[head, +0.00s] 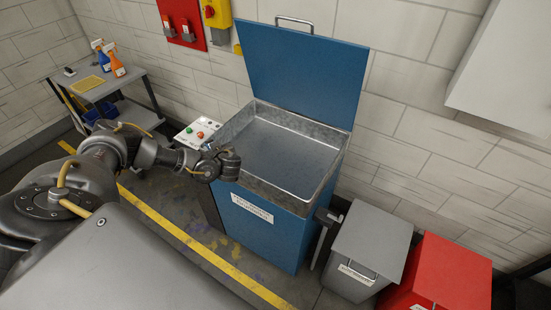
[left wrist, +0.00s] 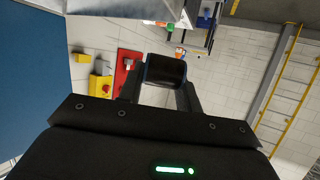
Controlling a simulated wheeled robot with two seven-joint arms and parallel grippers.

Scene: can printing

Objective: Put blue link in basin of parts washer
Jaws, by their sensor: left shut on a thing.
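The blue parts washer (head: 262,228) stands in the middle of the head view with its blue lid (head: 300,75) raised. Its metal basin (head: 285,145) is open and looks empty. My left gripper (head: 215,163) is at the basin's left edge, by the near-left rim; its fingers are hard to make out there. In the left wrist view my left gripper (left wrist: 165,92) is shut on a dark block-like piece, apparently the blue link (left wrist: 165,70), showing only a faint bluish edge. My right gripper is not in view.
A grey bin (head: 370,240) and a red bin (head: 440,270) stand to the right. A cart (head: 110,88) with spray bottles is at the far left. A yellow floor line (head: 195,248) crosses in front.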

